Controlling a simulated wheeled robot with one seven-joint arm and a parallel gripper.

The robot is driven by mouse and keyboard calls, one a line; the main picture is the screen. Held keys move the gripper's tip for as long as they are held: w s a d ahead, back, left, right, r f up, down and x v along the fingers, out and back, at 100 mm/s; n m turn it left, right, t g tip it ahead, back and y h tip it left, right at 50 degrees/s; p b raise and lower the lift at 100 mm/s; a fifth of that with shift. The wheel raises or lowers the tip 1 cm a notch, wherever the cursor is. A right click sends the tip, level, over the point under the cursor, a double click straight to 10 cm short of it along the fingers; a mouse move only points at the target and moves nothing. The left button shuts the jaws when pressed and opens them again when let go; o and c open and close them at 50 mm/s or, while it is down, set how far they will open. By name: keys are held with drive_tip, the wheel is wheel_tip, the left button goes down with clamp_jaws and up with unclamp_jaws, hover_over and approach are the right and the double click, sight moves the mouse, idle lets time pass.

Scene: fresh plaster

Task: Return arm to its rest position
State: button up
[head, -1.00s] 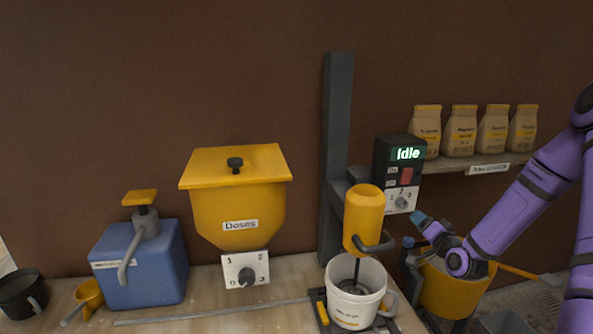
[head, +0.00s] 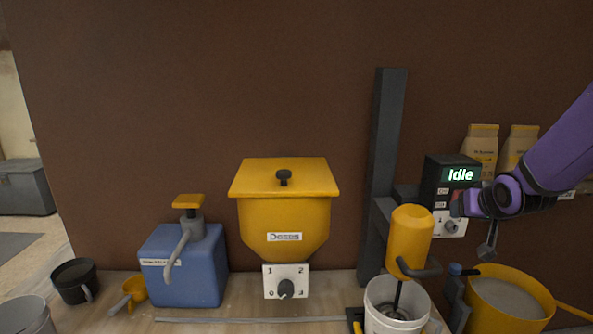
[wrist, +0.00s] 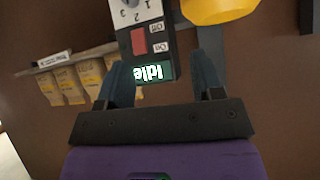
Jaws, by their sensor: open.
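My gripper (wrist: 163,78) is open in the wrist view, with its two blue-grey fingers apart and nothing between them. Beyond the fingers, the control box (wrist: 140,35) appears upside down, its screen reading "Idle". In the head view my purple arm (head: 560,150) reaches in from the right, and its wrist is in front of the same control box (head: 445,172), partly covering its dial and switch. The fingers are hard to make out there, and I cannot tell whether they touch the box.
The yellow mixer (head: 411,240) stands over a white bucket (head: 375,322). A yellow bucket (head: 548,308) of grey mix is below my wrist. Left are the yellow "Doses" hopper (head: 285,205), blue pump container (head: 185,270) and dark mug (head: 75,280). Bags (head: 482,145) stand on the right shelf.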

drive_tip(key=s+a+r+g, duration=0.1)
drive_tip(key=s+a+r, duration=0.2)
drive_tip(key=s, duration=0.6)
drive_tip(key=s+a+r+n+g, duration=0.1)
drive_tip(key=s+r, duration=0.4)
drive_tip(key=s, duration=0.5)
drive_tip(key=s+a+r+g+y, duration=0.1)
drive_tip(key=s+a+r+g, duration=0.2)
drive_tip(key=s, duration=0.6)
drive_tip(key=shift+s+a+r+n, duration=0.25)
drive_tip(key=shift+a+r+n, duration=0.2)
drive_tip(key=shift+a, duration=0.8)
